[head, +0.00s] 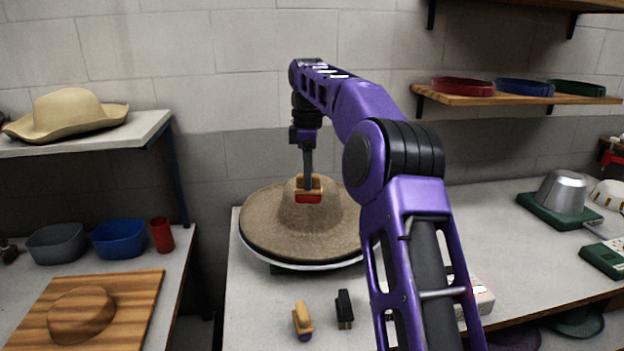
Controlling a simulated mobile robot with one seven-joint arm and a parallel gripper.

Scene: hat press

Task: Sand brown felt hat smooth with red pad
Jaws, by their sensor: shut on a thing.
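The brown felt hat (268,226) lies brim-down on a round, pale-rimmed stand (300,266) on the middle bench. My gripper (308,174) points down over the hat and is shut on the red pad (309,198), a tan-handled block with a red face. The pad is in front of the hat's crown and seems to touch it, but I cannot tell for sure. My purple arm hides the right edge of the brim.
A tan-handled brush (302,320) and a black block (345,309) lie in front of the stand. Left are a wooden board (130,310), a blue bin (119,238) and a red cup (161,235). A metal hat form (561,193) stands right. Shelves flank the wall.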

